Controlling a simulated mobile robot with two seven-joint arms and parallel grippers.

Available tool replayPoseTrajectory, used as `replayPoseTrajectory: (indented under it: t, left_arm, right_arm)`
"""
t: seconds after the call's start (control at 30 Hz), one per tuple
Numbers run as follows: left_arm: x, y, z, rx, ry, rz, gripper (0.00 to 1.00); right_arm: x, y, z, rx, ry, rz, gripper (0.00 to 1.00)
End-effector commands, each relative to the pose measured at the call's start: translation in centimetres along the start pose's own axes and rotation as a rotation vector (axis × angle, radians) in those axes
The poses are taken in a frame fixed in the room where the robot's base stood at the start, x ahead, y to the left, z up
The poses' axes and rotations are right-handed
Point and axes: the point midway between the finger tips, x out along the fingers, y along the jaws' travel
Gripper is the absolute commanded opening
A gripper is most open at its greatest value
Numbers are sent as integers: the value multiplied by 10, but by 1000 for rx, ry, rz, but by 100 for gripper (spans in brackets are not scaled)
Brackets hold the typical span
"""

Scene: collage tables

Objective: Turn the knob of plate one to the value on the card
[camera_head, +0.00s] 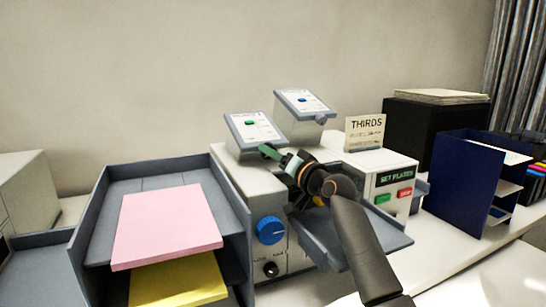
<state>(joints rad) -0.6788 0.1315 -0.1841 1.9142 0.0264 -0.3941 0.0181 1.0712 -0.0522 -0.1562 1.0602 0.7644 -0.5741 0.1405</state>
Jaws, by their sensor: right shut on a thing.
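Two tilted plates sit on top of the grey machine (248,181). The lettering on both is too small to read. A card (366,132) headed "THIRDS" stands behind the display; its smaller lines are not legible. My right gripper (276,155) is shut at the lower right corner of the nearer plate, apparently on its knob, which the gripper hides. The knob's setting cannot be read. My left gripper is out of view.
A blue dial (270,230) and a black knob (271,269) are on the machine's front. Green and red buttons (404,193) sit under a display (396,177). A grey tray (240,205) with pink and yellow paper stands left, a navy rack (458,185) right.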

Motion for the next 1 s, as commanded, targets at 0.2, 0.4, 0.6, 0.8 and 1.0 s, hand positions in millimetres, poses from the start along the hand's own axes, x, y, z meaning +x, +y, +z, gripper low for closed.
replayPoseTrajectory:
  t: [0.2, 0.4, 0.6, 0.8, 1.0]
  left_arm:
    - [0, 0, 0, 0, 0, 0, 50]
    - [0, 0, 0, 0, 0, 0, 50]
    - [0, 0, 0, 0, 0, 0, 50]
    - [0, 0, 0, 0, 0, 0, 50]
    - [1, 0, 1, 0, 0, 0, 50]
  right_arm:
    - [0, 0, -1, 6, 2, -3, 0]
    - [0, 0, -2, 5, 3, -3, 50]
    - [0, 0, -1, 5, 2, -2, 73]
    - [0, 0, -1, 5, 1, -2, 80]
    - [-2, 1, 0, 5, 1, -2, 80]
